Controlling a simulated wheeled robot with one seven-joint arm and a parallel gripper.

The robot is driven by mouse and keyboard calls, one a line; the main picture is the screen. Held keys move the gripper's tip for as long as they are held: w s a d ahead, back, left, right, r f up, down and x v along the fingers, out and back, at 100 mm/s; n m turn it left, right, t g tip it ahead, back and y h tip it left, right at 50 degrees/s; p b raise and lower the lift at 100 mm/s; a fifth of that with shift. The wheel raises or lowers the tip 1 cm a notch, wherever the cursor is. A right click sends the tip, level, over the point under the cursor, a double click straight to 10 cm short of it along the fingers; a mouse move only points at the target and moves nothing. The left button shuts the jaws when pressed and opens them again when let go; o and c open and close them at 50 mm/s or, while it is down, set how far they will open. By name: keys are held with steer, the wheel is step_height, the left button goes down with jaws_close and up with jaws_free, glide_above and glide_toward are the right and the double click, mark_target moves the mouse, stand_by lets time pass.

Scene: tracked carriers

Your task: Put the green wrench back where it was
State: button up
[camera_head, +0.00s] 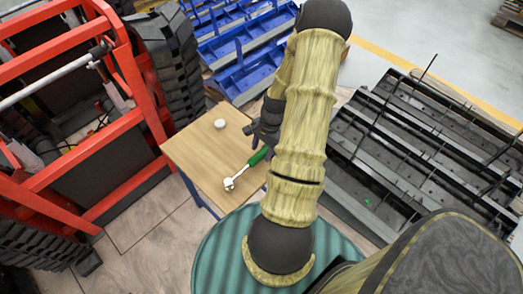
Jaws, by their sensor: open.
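The green wrench (256,159) lies on a small wooden table (189,153). Its handle is green and its metal head (230,184) points to the lower left. My gripper (256,134) is dark and hangs over the right side of the table, just above the green handle in the picture. It is open, and the wrench appears apart from it. My arm hides the right edge of the table and part of the gripper.
A small white round object (220,124) stands on the table. Blue racks (245,65) stand behind, and a black slotted rack (420,140) is at the right. A green round surface (220,255) is in front.

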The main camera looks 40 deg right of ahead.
steer(key=p+v, duration=0.1)
steer(key=v, duration=1)
stand_by(0.3)
steer(key=a+r+n+h, duration=0.1)
steer(key=a+r+n, duration=0.3)
steer(key=a, duration=0.4)
steer(key=s+a+r+n+t+h, duration=0.1)
steer(key=a+r+n, duration=0.3)
steer(key=a+n, duration=0.3)
steer(key=a+r+n+t+h, duration=0.1)
steer(key=a+r+n, duration=0.4)
steer(key=a, duration=0.5)
steer(key=shift+s+a+n, duration=0.2)
steer(key=shift+a+n, duration=0.1)
steer(key=shift+n, duration=0.2)
steer(key=shift+c, duration=1.3)
steer(key=shift+w+d, duration=0.1)
steer(key=shift+w, duration=0.05)
